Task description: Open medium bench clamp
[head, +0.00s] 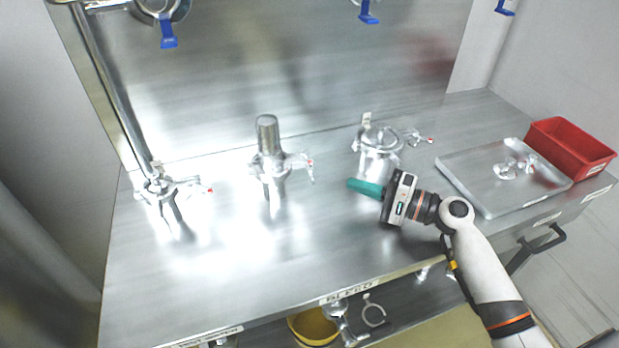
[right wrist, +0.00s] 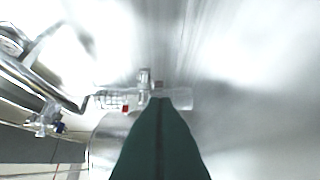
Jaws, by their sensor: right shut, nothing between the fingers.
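Several metal clamps sit on fittings along the steel bench. The middle clamp (head: 283,162) is around an upright capped fitting, and its handle with a red mark sticks out to the right. Another clamp (head: 163,190) is at the left, and a third clamp (head: 403,136) is around a wider vessel at the back right. I cannot tell from size which is the medium one. My right gripper (head: 353,184) is shut and empty, its teal fingers pointing left, right of the middle clamp and in front of the vessel. In the right wrist view, the shut fingertips (right wrist: 160,100) overlap a clamp handle (right wrist: 142,98); contact is unclear.
A metal tray (head: 480,190) with small clear parts and a red bin (head: 570,148) are at the right. A yellow bucket (head: 313,327) is below the bench. The bench front (head: 260,260) is clear. Blue-handled fittings (head: 168,32) hang on the back wall.

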